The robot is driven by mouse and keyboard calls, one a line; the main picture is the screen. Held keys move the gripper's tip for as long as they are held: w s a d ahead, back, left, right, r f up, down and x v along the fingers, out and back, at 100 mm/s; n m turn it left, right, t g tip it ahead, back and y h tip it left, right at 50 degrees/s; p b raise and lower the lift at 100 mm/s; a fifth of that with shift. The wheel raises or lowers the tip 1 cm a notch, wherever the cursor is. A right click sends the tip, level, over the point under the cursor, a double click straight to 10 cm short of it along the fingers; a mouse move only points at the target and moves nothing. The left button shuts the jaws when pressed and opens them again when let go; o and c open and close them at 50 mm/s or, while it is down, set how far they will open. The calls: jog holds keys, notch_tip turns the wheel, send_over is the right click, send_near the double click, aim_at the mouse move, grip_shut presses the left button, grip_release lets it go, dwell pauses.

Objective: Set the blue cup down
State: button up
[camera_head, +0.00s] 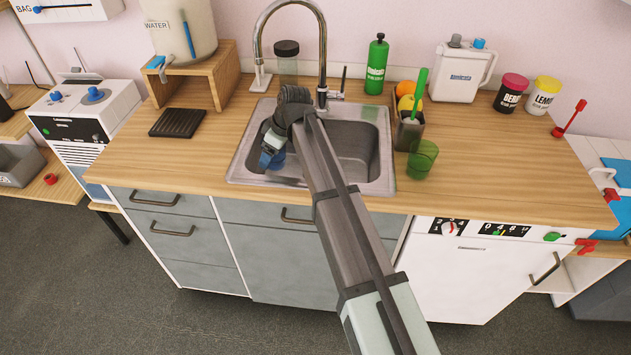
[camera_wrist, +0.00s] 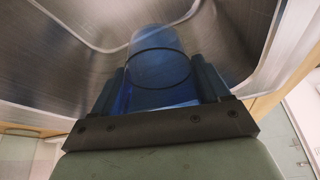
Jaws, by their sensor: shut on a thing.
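The blue cup (camera_wrist: 158,75) is between the two fingers of my gripper (camera_wrist: 160,85) in the wrist view, and the fingers are shut on it. In the head view the blue cup (camera_head: 277,160) shows only in part behind my gripper (camera_head: 268,152), at the left side of the sink (camera_head: 372,185). The wrist view shows the metal of the sink (camera_wrist: 60,65) behind the cup. I cannot tell whether the cup touches the sink.
A green cup (camera_head: 422,160) stands on the counter (camera_head: 490,175) right of the sink, near a holder (camera_head: 409,133) with a green-handled brush. The faucet (camera_head: 322,60) rises behind the sink. A dark ridged mat (camera_head: 177,123) lies to the left. The right counter front is clear.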

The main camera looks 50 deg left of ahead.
jog(key=n+g, duration=0.1)
jog(key=n, duration=0.1)
jog(key=shift+a+n+h, duration=0.1)
jog(key=shift+n+h, duration=0.2)
jog(key=shift+f+n, duration=0.15)
jog(key=shift+n, duration=0.15)
notch_tip(320, 180, down, 10)
jog(key=shift+r, duration=0.15)
jog(key=o, duration=1)
jog(key=v, duration=1.2)
jog(key=shift+r, duration=0.1)
